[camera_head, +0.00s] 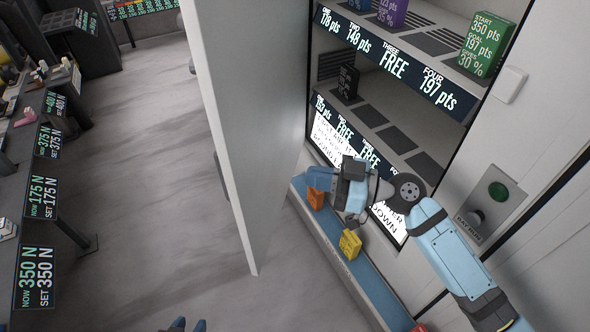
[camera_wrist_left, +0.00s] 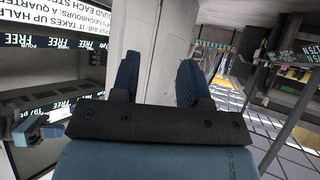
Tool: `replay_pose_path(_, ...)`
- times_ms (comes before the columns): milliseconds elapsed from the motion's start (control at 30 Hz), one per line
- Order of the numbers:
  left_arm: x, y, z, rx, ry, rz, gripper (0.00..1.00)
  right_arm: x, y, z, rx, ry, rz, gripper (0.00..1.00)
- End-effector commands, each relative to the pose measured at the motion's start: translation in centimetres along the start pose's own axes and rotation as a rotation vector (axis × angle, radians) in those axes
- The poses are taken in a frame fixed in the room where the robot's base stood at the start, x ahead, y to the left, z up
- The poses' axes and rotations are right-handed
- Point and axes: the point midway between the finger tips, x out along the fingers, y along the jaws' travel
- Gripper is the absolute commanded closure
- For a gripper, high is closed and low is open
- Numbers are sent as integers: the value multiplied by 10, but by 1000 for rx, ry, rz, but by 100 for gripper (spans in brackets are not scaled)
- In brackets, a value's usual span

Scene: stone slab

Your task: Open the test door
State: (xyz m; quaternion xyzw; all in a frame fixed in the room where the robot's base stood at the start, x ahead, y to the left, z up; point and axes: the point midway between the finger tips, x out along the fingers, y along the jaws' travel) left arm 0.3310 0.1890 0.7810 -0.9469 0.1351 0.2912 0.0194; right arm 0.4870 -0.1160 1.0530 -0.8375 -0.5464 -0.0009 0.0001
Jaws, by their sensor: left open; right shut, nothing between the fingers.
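The white door (camera_head: 250,110) stands swung out from the shelf cabinet (camera_head: 400,60), with its broad inner face towards me. A grey handle (camera_head: 221,176) shows at its outer side. My right gripper (camera_head: 318,180) is shut and empty, in front of the lower cabinet to the right of the door. Only the tips of my left gripper (camera_head: 188,325) show at the bottom edge of the head view, left of the door and well short of it. In the left wrist view my left gripper (camera_wrist_left: 158,82) is open and empty. A pale door panel (camera_wrist_left: 155,45) shows beyond its fingers.
A blue ledge (camera_head: 378,290) below the cabinet bears an orange block (camera_head: 316,199) and a yellow block (camera_head: 350,243). Benches with force displays (camera_head: 38,275) line the left. The floor (camera_head: 150,150) between is clear.

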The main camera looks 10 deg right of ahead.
Motion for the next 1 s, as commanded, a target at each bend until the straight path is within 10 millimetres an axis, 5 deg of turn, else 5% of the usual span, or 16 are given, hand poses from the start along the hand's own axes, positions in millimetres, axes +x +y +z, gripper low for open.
replay_pose_path(500,-18,-2,-18,25,4,-6,59,103,0,-4,4,1,1,100)
replay_pose_path(1000,-21,-2,-25,25,10,-6,59,120,0,0,1,-2,3,100)
